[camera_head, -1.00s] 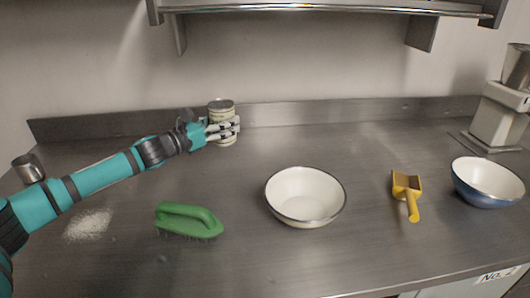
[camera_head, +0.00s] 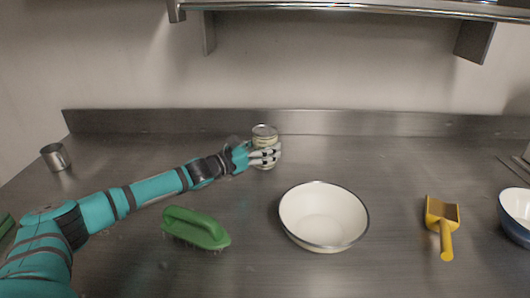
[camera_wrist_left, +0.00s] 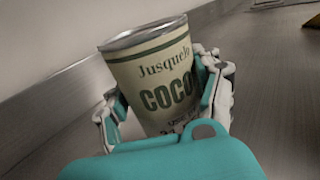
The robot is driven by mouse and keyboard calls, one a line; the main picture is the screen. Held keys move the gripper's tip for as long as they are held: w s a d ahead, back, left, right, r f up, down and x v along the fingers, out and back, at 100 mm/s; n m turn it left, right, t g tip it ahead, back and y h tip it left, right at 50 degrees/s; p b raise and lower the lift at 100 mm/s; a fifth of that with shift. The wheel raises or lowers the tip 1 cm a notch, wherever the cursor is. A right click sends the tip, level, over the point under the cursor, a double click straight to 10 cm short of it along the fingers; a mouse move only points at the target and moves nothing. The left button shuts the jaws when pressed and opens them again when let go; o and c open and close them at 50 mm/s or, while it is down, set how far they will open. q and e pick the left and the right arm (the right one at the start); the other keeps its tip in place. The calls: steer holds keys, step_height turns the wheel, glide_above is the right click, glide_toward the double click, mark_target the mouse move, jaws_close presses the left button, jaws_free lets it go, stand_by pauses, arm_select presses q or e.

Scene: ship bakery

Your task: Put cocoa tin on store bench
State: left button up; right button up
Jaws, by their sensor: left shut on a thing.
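The cocoa tin (camera_head: 264,133) is cream with green lettering and a metal rim. It is at the back of the steel bench (camera_head: 350,160), close to the back ledge. My left gripper (camera_head: 265,154) is shut around the tin's sides. In the left wrist view the tin (camera_wrist_left: 155,75) stands between the two fingers of the gripper (camera_wrist_left: 165,105), slightly tilted in the picture. Whether its base touches the bench is hard to tell. My right gripper is not in view.
A green brush (camera_head: 195,228) lies in front of my left arm. A white bowl (camera_head: 323,216), a yellow scoop (camera_head: 441,225) and a blue bowl (camera_head: 517,214) are to the right. A metal cup (camera_head: 55,156) stands at the left. A shelf (camera_head: 350,8) hangs above.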

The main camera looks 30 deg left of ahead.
arm_select(q)
steer(key=shift+f, duration=0.7)
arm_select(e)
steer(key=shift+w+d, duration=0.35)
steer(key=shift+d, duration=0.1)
arm_select(q)
steer(key=o, duration=1.5)
steer(key=shift+f, duration=0.1)
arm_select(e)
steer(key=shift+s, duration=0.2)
arm_select(q)
steer(key=shift+a, duration=0.1)
